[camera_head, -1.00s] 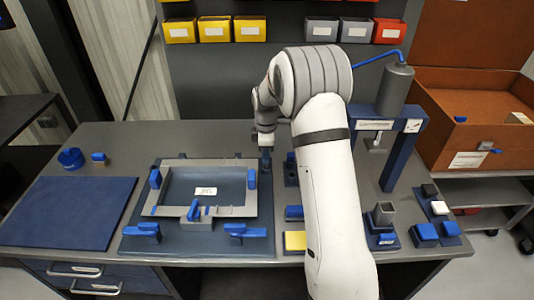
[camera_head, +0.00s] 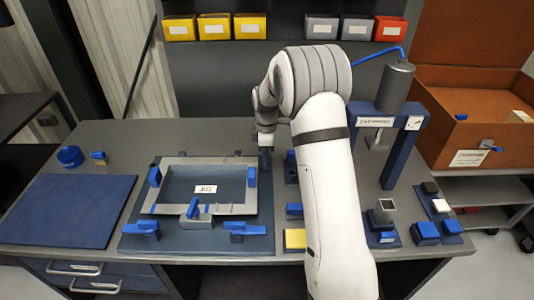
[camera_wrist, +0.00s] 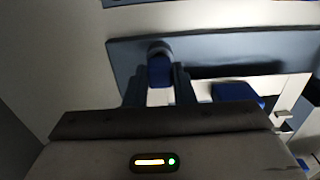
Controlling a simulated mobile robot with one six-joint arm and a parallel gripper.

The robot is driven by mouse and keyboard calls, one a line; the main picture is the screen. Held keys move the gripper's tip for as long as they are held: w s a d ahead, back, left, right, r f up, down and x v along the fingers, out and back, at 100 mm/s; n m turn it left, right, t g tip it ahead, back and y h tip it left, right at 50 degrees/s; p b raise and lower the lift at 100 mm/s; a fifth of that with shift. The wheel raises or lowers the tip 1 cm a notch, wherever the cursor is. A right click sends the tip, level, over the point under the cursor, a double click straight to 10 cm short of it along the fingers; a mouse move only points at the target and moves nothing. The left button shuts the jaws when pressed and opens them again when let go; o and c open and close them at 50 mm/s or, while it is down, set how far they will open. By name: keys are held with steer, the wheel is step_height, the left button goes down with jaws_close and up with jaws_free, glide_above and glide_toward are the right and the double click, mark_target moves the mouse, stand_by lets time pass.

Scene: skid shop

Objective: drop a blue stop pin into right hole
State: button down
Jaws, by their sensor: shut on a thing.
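My gripper (camera_head: 265,155) is over the far right corner of the blue fixture plate (camera_head: 140,243), just off the grey frame (camera_head: 165,211) lying on it. In the wrist view my gripper (camera_wrist: 159,88) is shut on a blue stop pin (camera_wrist: 160,72). The pin's far end meets a dark round patch on the plate (camera_wrist: 125,50). I cannot tell whether the pin is in a hole or just above it. The right hole itself cannot be made out. In the head view the held pin is too small to tell from the fingers.
Blue clamps (camera_head: 154,177) stand around the frame. A blue mat (camera_head: 70,212) lies to the left, with a round blue part (camera_head: 70,156) behind it. A press (camera_head: 389,150) stands to the right of my arm. Yellow, grey and red bins (camera_head: 251,27) hang at the back.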

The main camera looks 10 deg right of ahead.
steer(key=shift+f, duration=0.25)
stand_by(0.4)
steer(key=c, duration=0.7)
jaws_free()
steer(key=shift+c, duration=0.2)
steer(key=shift+r, duration=0.1)
steer(key=shift+r+p, duration=2)
steer(key=shift+r, duration=1.45)
